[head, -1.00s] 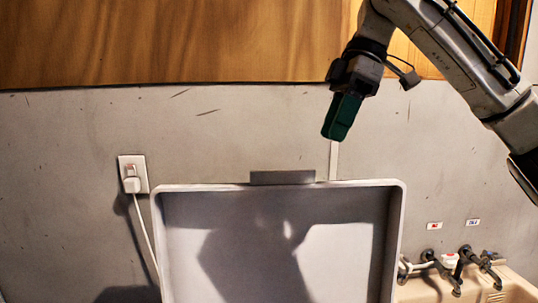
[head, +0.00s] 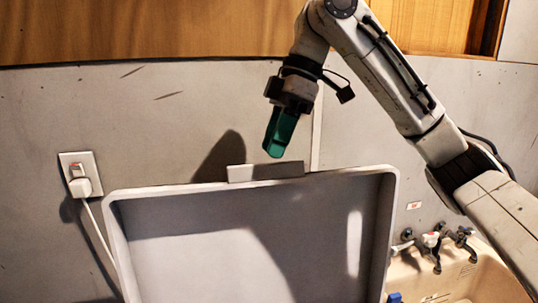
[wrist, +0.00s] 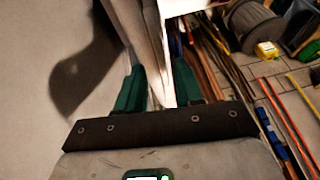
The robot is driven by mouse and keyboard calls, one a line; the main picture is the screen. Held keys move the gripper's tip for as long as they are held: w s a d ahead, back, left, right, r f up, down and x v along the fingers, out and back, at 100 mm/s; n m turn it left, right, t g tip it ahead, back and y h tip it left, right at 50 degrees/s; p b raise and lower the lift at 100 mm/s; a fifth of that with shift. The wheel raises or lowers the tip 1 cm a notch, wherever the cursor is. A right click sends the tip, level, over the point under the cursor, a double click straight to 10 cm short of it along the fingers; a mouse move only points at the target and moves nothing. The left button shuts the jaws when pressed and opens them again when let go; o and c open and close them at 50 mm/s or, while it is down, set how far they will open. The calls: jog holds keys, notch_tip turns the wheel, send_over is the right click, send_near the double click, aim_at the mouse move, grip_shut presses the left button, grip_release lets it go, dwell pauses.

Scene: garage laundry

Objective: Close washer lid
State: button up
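The washer lid (head: 230,245) stands open and upright in the head view, its shallow inner side facing me. My gripper (head: 275,148) points down just above and behind that tab, with no clear contact. In the wrist view, its two green fingers (wrist: 158,85) are spread apart with nothing held between them. A pale upright edge, apparently the lid (wrist: 150,22), lies just beyond the fingertips. The washer's body is out of the head view.
A wall outlet with a plug and white cord (head: 80,180) is left of the lid. A sink with taps (head: 440,245) stands close on the right. The grey wall is behind the lid. The wrist view shows a bin (wrist: 255,25) and several long poles on the floor.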

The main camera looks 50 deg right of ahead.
jog(key=shift+x, duration=1.7)
jog(key=shift+c, duration=0.5)
grip_shut()
